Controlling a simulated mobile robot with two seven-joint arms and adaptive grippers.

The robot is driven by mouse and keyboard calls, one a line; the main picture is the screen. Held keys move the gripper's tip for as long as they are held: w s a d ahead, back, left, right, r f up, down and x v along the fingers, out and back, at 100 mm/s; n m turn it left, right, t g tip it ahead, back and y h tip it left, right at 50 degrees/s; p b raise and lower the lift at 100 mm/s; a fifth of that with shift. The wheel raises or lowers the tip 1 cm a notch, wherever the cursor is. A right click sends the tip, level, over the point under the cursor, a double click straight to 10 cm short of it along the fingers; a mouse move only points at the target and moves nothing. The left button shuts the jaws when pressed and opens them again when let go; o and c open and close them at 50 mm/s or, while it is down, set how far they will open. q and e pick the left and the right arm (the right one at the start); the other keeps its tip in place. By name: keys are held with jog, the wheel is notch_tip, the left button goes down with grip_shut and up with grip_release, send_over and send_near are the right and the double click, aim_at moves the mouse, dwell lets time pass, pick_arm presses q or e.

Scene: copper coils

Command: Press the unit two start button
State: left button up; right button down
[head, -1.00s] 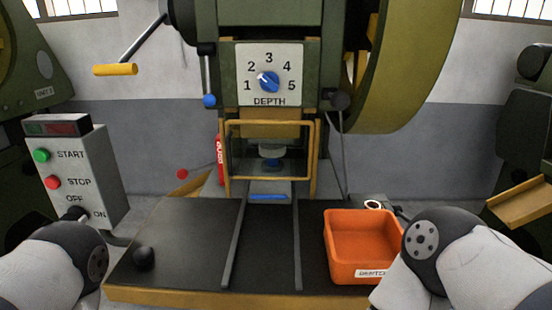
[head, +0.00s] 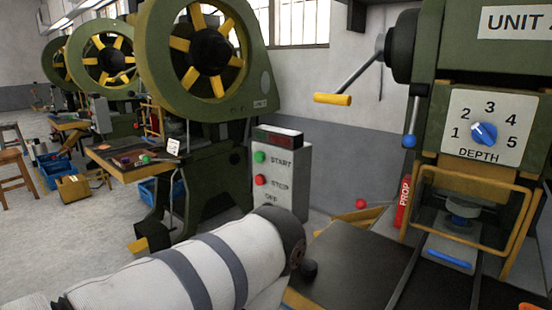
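A grey control box (head: 288,192) stands left of the near press, with a dark red display on top. Its green START button (head: 259,157) is in plain sight, with a red STOP button (head: 261,180) below it. The OFF/ON switch area is partly hidden by my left arm. The near press has a "UNIT" sign (head: 520,22) whose number is cut off. A green press (head: 205,60) behind the box has a small unit label too small to read. I cannot tell which unit the box serves. My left arm crosses the bottom; neither gripper shows.
More green presses (head: 105,60) stand in a row at the far left. A worktable (head: 125,165), a wooden stool (head: 15,175) and blue bins (head: 55,172) are there. The near press table (head: 365,265) fills the lower right. Open floor lies at the left.

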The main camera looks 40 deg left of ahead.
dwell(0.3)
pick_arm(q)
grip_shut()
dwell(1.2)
